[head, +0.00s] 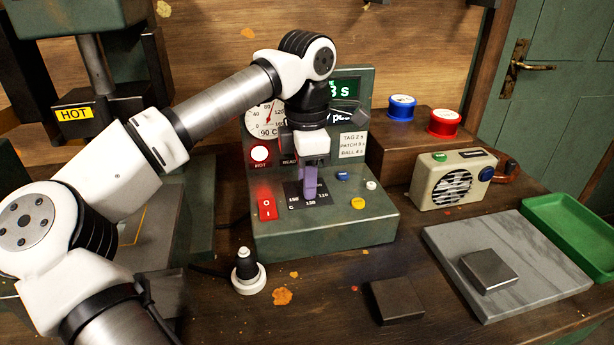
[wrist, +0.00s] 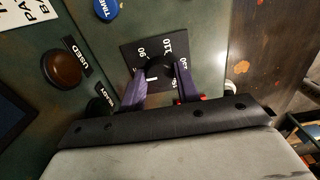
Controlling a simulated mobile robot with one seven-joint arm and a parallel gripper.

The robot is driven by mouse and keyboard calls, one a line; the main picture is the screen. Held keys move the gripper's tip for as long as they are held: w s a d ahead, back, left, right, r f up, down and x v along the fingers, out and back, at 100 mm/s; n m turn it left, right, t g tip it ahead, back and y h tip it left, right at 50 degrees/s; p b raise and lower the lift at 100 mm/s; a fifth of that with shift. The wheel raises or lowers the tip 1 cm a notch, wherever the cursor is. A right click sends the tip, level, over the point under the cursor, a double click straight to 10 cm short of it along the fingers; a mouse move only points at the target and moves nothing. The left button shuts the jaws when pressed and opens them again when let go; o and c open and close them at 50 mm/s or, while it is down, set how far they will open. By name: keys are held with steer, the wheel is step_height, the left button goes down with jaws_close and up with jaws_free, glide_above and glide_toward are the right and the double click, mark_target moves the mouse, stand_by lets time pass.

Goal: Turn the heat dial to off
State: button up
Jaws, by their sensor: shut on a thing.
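My gripper (head: 310,192) has purple fingers and points down at the black dial plate (head: 292,190) on the green control box (head: 325,230). In the wrist view the two fingers (wrist: 164,80) are shut on the dark heat dial (wrist: 157,66), one finger on each side. A short white mark shows by the knob, and numbers stand around it on the plate (wrist: 140,52). In the head view the gripper mostly hides the dial. I cannot tell its exact setting. The round gauge (head: 262,118) reads about 90 C, and the red HOT lamp (head: 260,154) is lit.
A lit red rocker switch (head: 267,209) sits left of the dial; blue, white and yellow buttons (head: 358,203) sit right. A white-based black knob (head: 247,270) stands in front. A radio (head: 452,178), grey slab (head: 505,262) and green tray (head: 575,235) lie to the right.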

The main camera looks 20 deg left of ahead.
stand_by(0.5)
steer(key=o, duration=1)
step_height(320, 180, up, 14)
steer(key=shift+f+p, duration=0.1)
steer(key=shift+p, duration=0.35)
